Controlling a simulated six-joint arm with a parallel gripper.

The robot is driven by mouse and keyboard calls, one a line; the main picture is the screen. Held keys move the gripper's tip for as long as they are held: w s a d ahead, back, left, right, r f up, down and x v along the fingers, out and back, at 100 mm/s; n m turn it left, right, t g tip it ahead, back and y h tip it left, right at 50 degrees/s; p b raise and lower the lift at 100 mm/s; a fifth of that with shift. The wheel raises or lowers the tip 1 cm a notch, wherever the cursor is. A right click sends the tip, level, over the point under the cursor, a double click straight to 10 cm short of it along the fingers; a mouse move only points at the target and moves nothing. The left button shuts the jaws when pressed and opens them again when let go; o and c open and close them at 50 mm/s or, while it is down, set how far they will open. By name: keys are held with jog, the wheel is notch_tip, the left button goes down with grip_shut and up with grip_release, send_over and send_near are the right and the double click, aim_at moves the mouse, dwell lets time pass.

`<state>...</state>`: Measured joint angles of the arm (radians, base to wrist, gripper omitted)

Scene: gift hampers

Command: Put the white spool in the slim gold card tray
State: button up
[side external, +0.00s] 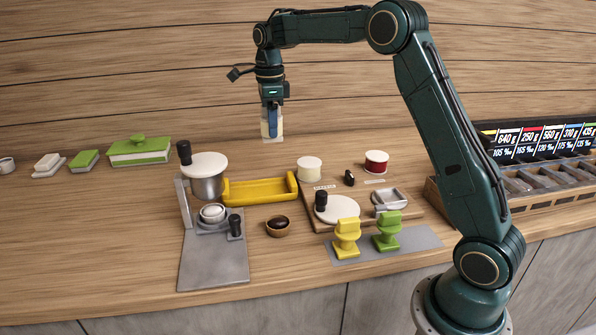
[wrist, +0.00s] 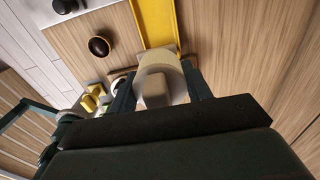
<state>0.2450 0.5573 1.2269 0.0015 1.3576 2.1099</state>
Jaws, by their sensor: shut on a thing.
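My gripper (side external: 271,122) is shut on a pale cream-white, round thing that looks like the white spool (side external: 265,130). It holds it high above the table, behind the gold tray. In the wrist view the spool (wrist: 158,70) sits between the two fingers (wrist: 160,88), which hide part of its sides. The slim gold card tray (side external: 262,199) is a long yellow tray lying on the table below the gripper. It shows empty. In the wrist view part of the tray (wrist: 155,22) runs up from beside the spool.
A similar cream spool (side external: 309,170) and a red spool (side external: 376,161) stand on a wooden board (side external: 335,190). Left of the tray is a metal stand with a white-topped bowl (side external: 205,165). A small brown bowl (side external: 278,228) is in front. Green boxes (side external: 140,150) lie at the back left.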

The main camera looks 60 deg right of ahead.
notch_tip(320, 180, down, 16)
jog(key=shift+r, duration=0.2)
dwell(0.7)
jog(key=shift+f, duration=0.15)
jog(key=o, duration=1)
notch_tip(320, 180, up, 12)
jog(key=shift+r, duration=0.1)
jog(key=shift+r, duration=0.1)
dwell(0.6)
